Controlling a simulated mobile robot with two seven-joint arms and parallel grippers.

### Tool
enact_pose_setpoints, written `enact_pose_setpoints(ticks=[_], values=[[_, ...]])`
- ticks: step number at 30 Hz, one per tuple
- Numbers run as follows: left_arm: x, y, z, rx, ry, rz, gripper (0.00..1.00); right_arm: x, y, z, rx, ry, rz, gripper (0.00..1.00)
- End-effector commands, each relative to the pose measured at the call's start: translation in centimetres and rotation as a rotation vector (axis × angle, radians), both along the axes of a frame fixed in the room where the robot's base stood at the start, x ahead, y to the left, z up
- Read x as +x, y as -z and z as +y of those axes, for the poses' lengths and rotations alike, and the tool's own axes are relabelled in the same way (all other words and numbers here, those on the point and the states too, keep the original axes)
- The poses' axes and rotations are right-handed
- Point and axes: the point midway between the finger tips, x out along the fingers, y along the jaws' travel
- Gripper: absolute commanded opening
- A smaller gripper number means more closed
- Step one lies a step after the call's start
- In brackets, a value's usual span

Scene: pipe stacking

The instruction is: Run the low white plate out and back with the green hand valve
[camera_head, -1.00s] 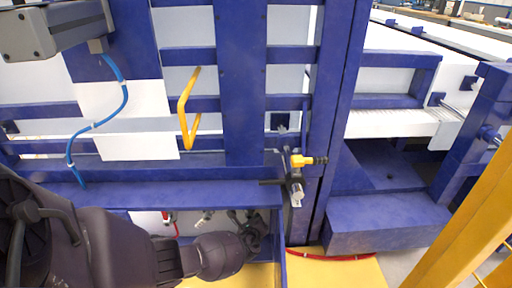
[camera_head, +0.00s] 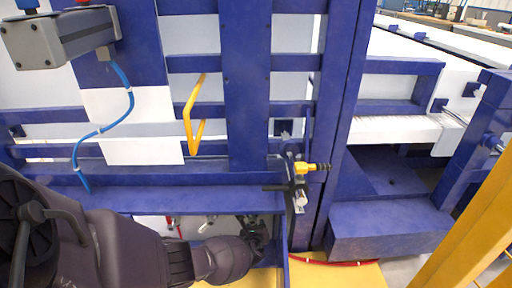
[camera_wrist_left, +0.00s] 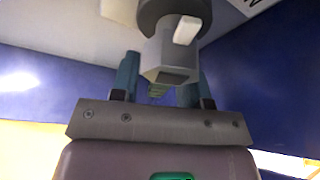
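A white plate (camera_head: 130,125) hangs upright on the blue frame at left in the head view. I cannot tell if it is the low plate. My left gripper (camera_head: 257,232) is low in the head view, beneath the blue ledge, and mostly dark and hard to make out there. In the left wrist view its two teal fingers (camera_wrist_left: 158,78) stand apart, open, with a grey valve-like body (camera_wrist_left: 170,62) between or just beyond them. A small greenish bit (camera_wrist_left: 158,91) shows under that body; I cannot tell if it is the hand valve. My right gripper is out of view.
A yellow-and-black valve (camera_head: 305,168) sits on the post right of the gripper. The blue ledge (camera_head: 170,198) lies above the gripper. A red hose (camera_head: 335,262) runs low at right.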

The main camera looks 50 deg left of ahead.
Motion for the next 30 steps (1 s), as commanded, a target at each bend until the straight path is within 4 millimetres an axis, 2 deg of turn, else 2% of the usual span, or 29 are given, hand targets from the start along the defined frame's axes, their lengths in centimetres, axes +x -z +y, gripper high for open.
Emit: enact_pose_setpoints(ticks=[8, 13, 24, 30], values=[[0.0, -0.2, -0.1, 0.001, 0.000, -0.002, 0.41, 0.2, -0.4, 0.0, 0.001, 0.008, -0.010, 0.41], [-0.8, -1.0, -1.0, -0.001, 0.000, -0.006, 0.41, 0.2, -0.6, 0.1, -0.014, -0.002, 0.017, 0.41], [-6.1, -1.0, -5.8, -0.001, 0.001, -0.007, 0.41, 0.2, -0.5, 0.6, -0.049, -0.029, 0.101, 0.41], [-8.4, -0.8, -7.8, -0.001, 0.000, -0.004, 0.41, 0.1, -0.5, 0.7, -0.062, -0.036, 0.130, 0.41]])
